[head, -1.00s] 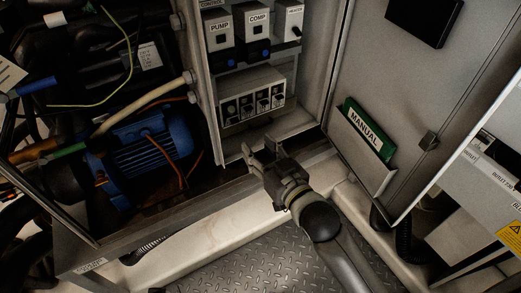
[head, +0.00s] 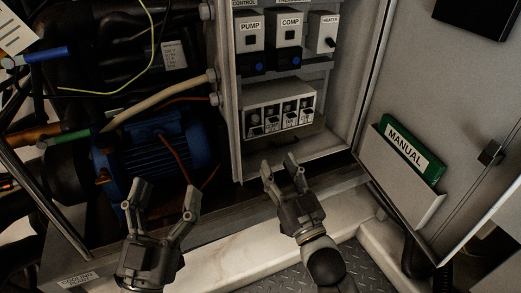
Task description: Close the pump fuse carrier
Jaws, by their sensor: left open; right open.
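The fuse block (head: 278,98) is a pale unit low in the open cabinet, with a row of several small carriers. The leftmost carrier (head: 255,123) looks different from its neighbours, with a darker opening. The small labels are too blurred to read, so I cannot tell for sure which carrier is the pump's. My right gripper (head: 279,164) is open and empty, just below and in front of the fuse block, not touching it. My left gripper (head: 166,190) is open and empty, in front of the blue motor, left of the cabinet.
Modules marked PUMP (head: 250,32), COMP (head: 289,32) and HEATER (head: 324,32) sit above the fuse block. The cabinet door (head: 447,80) stands open at right, with a green manual (head: 411,150) in its pocket. A blue motor (head: 150,150), pipes and wires fill the left.

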